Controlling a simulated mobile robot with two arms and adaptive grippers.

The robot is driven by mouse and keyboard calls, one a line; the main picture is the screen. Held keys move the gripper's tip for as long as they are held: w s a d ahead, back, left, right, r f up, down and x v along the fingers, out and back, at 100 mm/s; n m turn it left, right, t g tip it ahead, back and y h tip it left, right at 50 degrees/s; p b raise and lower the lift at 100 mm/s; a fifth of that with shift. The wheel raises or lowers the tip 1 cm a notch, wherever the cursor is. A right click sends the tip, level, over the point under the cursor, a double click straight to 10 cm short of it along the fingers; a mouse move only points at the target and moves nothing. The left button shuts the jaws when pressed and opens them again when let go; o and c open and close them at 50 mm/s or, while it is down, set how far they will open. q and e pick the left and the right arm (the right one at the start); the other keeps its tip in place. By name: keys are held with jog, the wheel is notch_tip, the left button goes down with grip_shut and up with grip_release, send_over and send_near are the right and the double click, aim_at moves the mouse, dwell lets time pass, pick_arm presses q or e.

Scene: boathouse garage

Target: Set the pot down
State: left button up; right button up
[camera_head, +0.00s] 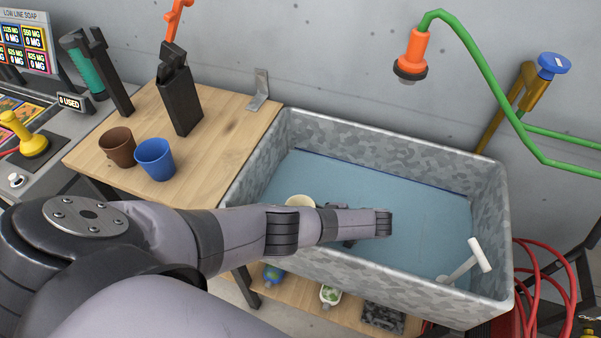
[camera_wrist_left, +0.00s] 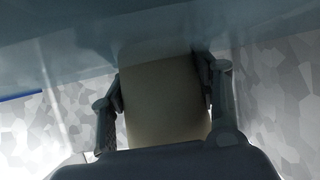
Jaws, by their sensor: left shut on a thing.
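The cream pot (camera_wrist_left: 163,105) is between the two fingers of my left gripper (camera_wrist_left: 160,82) in the left wrist view, one finger on each side. In the head view only part of its pale rim (camera_head: 300,201) shows behind my left arm. My left gripper is shut on it, inside the grey camouflage-patterned sink (camera_head: 400,145), over its blue bottom or water (camera_head: 420,200). I cannot tell whether the pot touches that surface. My arm hides most of the pot and the fingers in the head view. My right gripper is not in view.
A brown pot (camera_head: 117,147) and a blue pot (camera_head: 155,159) stand on the wooden bench (camera_head: 215,150). A white-handled tool (camera_head: 467,262) leans in the sink's near right corner. An orange nozzle (camera_head: 412,52) on a green hose hangs above. The sink's right part is mostly clear.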

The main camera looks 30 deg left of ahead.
pick_arm(q)
jog(key=shift+f, duration=0.2)
jog(key=o, duration=1.3)
jog(key=shift+d, duration=0.1)
jog(key=v, duration=1.1)
jog(key=shift+w+d+r, duration=0.1)
jog(key=shift+d+r, duration=0.1)
jog(key=shift+d, duration=0.15)
jog(key=shift+c, duration=0.2)
grip_shut()
